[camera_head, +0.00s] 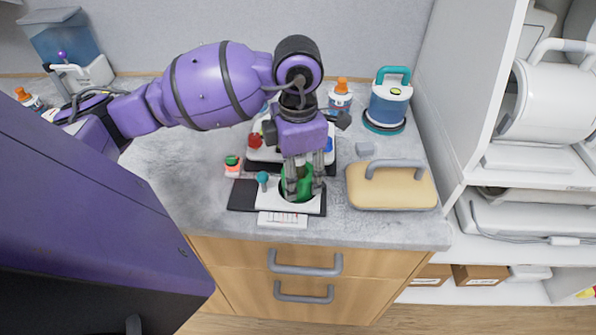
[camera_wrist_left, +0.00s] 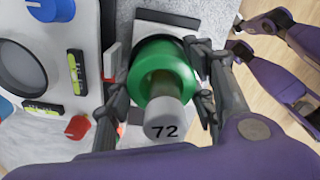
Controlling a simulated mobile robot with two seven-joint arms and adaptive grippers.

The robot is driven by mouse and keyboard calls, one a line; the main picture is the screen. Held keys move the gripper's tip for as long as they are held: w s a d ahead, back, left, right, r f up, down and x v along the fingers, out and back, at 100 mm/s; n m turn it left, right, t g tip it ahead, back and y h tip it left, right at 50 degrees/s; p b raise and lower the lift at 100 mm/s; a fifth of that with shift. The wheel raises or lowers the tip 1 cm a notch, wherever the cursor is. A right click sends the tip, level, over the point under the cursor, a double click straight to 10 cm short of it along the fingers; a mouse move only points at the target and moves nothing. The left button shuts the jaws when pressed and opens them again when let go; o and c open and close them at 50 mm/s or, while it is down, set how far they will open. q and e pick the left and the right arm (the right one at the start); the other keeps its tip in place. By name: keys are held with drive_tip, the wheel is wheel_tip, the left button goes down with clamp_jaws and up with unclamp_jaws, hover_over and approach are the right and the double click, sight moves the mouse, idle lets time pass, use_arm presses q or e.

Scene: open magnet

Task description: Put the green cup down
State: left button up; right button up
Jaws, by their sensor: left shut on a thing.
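The green cup (camera_head: 306,181) is upright between the fingers of my left gripper (camera_head: 303,188) in the head view, partly hidden by them. In the left wrist view the green cup (camera_wrist_left: 163,70) shows as a thick green ring. A grey cylinder marked 72 (camera_wrist_left: 163,118) stands inside it. My left gripper (camera_wrist_left: 160,88) is shut on the cup from both sides. The cup is over or in the round opening of a black and white stand (camera_head: 270,197); I cannot tell whether it touches the bottom.
A white device with red and blue knobs (camera_head: 255,141) is right behind the stand. A beige block with a grey handle (camera_head: 390,189) is to the right. A teal-topped container (camera_head: 389,105) and an orange-capped bottle (camera_head: 341,96) stand behind. The counter's front right is clear.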

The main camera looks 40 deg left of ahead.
use_arm(q)
drive_tip(key=shift+f, duration=0.35)
drive_tip(key=o, duration=1.3)
drive_tip(key=shift+r, duration=0.1)
drive_tip(key=shift+r, duration=0.15)
wheel_tip(320, 180, up, 12)
drive_tip(key=shift+f, duration=0.25)
drive_tip(key=shift+r, duration=0.4)
